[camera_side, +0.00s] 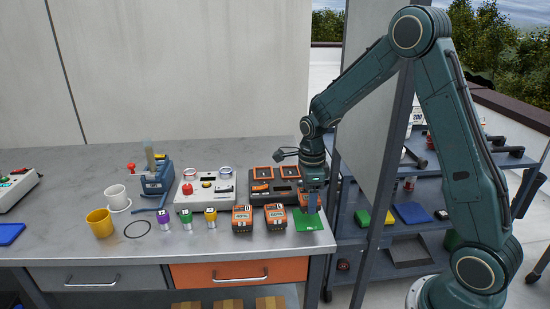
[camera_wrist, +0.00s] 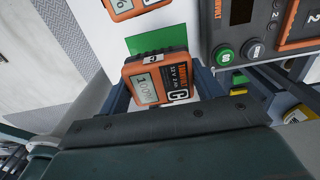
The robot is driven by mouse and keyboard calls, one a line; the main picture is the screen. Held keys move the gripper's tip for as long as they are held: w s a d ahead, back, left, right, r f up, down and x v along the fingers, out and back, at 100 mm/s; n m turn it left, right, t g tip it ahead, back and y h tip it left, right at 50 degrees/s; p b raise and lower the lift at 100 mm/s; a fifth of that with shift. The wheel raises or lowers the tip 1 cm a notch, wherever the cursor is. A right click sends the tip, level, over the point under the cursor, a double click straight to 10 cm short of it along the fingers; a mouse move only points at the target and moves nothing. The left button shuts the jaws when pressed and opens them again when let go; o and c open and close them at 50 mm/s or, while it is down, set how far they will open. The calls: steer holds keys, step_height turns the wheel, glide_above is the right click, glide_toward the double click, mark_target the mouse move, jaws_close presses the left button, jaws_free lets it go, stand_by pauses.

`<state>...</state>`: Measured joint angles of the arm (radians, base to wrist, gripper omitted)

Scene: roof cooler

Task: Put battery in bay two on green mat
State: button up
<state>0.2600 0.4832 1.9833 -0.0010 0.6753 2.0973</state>
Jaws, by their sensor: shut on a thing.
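My gripper (camera_side: 313,187) is shut on an orange and black battery (camera_wrist: 165,80) at the right end of the bench. Its fingers lie on both sides of the battery in the wrist view. The battery is marked C and its small display seems to read 100. In the side view this battery (camera_side: 308,203) is over the back part of the green mat (camera_side: 308,222). The mat (camera_wrist: 155,39) shows beyond the battery in the wrist view. I cannot tell whether the battery touches the mat. The black charger (camera_side: 261,188) with orange-framed bays is just behind and left.
Two similar batteries (camera_side: 242,218) (camera_side: 275,216) stand left of the mat. A white control box (camera_side: 205,190), several small coloured cells (camera_side: 187,217), and a yellow mug (camera_side: 100,222) are farther left. The bench's right edge and a shelf rack (camera_side: 390,237) are close to my gripper.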

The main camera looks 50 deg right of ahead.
steer(key=shift+f, duration=2.05)
steer(key=shift+f, duration=0.1)
steer(key=o, duration=1.2)
steer(key=shift+o, duration=0.2)
step_height(320, 180, up, 12)
steer(key=shift+r, duration=0.1)
